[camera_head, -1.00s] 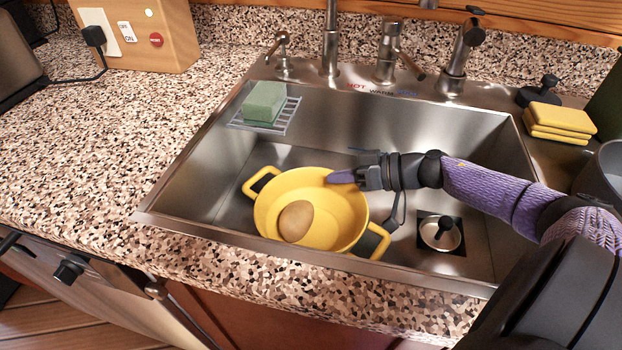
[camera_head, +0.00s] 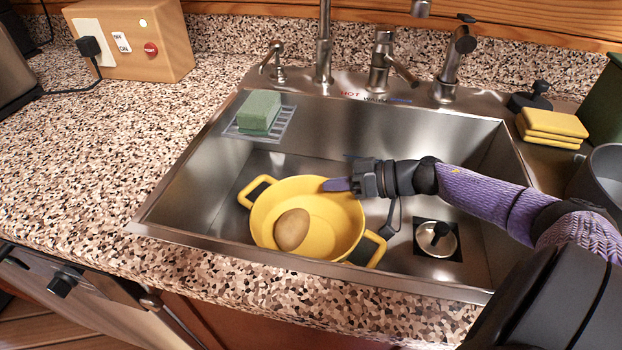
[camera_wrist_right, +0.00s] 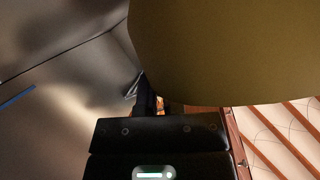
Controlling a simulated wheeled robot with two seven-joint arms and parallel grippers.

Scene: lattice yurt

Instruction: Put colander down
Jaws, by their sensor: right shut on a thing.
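The yellow colander (camera_head: 330,215) is in the left half of the steel sink, with a handle at its upper left and another at its lower right. A brown, potato-like item (camera_head: 292,230) lies inside it. My right gripper (camera_head: 340,185) is shut on the colander's far right rim. In the right wrist view the colander's side (camera_wrist_right: 225,50) fills the upper right, close to the gripper. Whether the colander's base touches the sink floor cannot be told. My left gripper is not in view.
The sink (camera_head: 200,170) has a drain plug (camera_head: 437,238) at right and a wire rack with a green sponge (camera_head: 259,111) at its back left. Taps (camera_head: 384,60) stand behind. Yellow sponges (camera_head: 552,124) and a grey pot (camera_head: 600,175) are at right.

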